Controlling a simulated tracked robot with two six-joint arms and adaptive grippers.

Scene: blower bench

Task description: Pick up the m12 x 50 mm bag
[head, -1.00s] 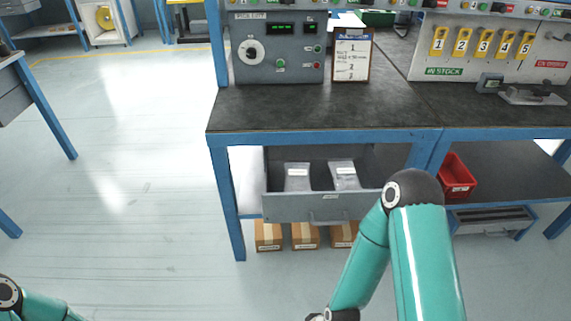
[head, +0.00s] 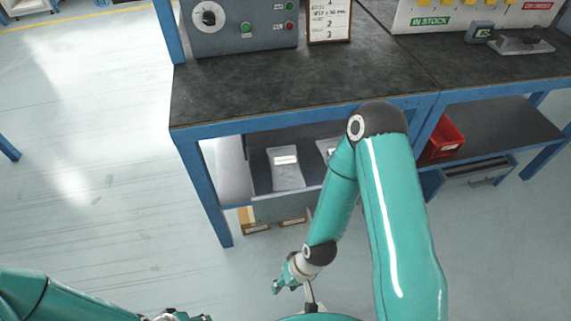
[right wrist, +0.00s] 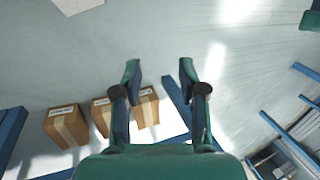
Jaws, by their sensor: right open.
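Two clear grey bags with white labels lie in the open drawer under the bench; the label text is too small to read, so I cannot tell which is M12 x 50 mm. The left bag (head: 285,168) shows fully; the right bag (head: 327,149) is partly hidden by my right arm. My right gripper (head: 293,288) is low in front of the drawer, apart from the bags. In the right wrist view its fingers (right wrist: 160,72) are spread and empty over the floor. My left gripper (head: 180,316) is cut off at the bottom edge.
The drawer (head: 285,208) hangs below the dark bench top (head: 290,90). Cardboard boxes (right wrist: 66,125) stand beneath it. A red bin (head: 445,138) sits on the shelf to the right. A clipboard (head: 329,20) stands on the bench.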

